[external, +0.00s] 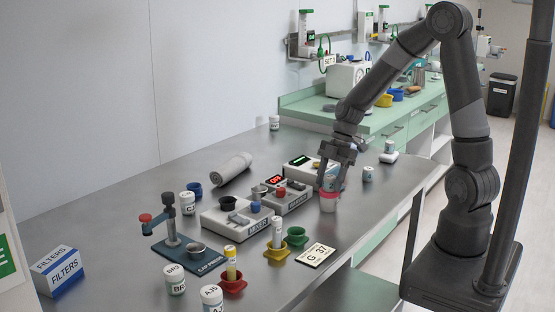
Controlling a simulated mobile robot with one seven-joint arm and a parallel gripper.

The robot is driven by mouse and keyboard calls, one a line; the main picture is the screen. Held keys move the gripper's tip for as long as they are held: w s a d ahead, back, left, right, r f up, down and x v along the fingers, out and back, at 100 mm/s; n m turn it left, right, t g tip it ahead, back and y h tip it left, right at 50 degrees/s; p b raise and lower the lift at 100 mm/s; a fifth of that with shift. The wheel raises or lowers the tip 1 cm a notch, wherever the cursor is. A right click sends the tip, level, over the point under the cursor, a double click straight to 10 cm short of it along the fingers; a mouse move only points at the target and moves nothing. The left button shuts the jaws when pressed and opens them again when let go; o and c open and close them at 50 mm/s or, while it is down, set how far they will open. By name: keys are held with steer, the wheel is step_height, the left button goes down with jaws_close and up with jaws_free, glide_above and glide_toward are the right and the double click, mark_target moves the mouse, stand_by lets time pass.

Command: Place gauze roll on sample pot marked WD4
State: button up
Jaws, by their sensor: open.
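No label reading WD4 is legible.
A mixer box (230,222), a box with a red OFF display (285,200) and a blue-based stand (192,257) occupy the middle. Coloured cups, marked pots and a FILTERS box (58,270) are in front. The table's back left is clear.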

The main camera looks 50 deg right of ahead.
steer(key=w+v, duration=0.1)
steer(key=v, duration=1)
steer(key=s+r+m+t+h, duration=0.2)
steer(key=s+r+m, duration=0.2)
steer(key=s+m, duration=0.4)
steer(key=s+r+m+t+h, duration=0.2)
steer(key=s+r+m, duration=0.3)
steer(key=s+m, duration=0.3)
steer(key=shift+s+r+t, duration=0.3)
steer(key=shift+s+t, duration=0.2)
steer(key=shift+s, duration=0.35)
stand_by(4.5)
